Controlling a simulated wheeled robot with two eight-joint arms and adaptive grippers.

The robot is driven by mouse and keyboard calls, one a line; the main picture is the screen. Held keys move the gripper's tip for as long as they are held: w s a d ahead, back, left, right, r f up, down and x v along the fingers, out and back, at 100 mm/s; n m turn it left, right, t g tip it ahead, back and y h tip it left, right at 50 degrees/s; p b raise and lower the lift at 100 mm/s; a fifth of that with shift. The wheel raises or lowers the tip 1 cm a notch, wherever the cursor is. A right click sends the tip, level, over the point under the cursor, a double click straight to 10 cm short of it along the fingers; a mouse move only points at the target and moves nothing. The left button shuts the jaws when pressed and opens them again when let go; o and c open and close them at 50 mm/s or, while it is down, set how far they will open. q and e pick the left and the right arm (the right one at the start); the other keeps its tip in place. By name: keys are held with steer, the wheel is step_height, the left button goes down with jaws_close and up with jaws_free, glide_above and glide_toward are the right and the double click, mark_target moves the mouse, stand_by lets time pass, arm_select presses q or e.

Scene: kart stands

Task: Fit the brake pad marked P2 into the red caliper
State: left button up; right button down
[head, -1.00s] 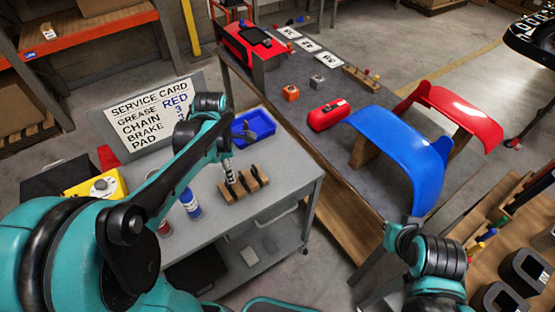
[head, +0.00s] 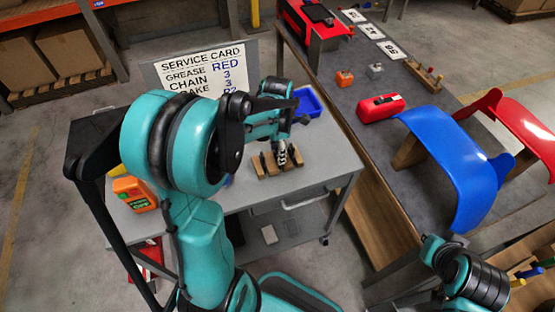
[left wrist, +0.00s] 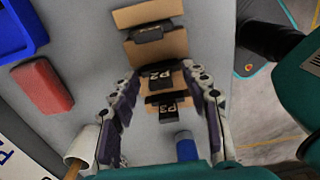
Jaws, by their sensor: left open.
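The brake pad marked P2 (left wrist: 160,77) is a dark plate standing in a wooden rack (left wrist: 150,14) on the grey cart. Pad P3 (left wrist: 166,106) stands beside it, and another dark pad (left wrist: 147,34) sits in the rack's far part. My left gripper (left wrist: 160,84) is open above the rack, its fingers on either side of P2; I cannot tell whether they touch it. In the head view the gripper (head: 284,152) partly hides the rack (head: 300,161). My right gripper is out of view.
A blue bin (head: 307,102) and a red block (left wrist: 42,87) lie near the rack on the cart. An orange bottle (head: 134,194) stands at its left and the service card (head: 205,70) behind. Blue (head: 455,165) and red fenders (head: 515,125) occupy the bench's right side.

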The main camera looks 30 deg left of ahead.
arm_select(q)
steer(key=shift+r, duration=0.1)
jaws_close()
steer(key=shift+r, duration=0.1)
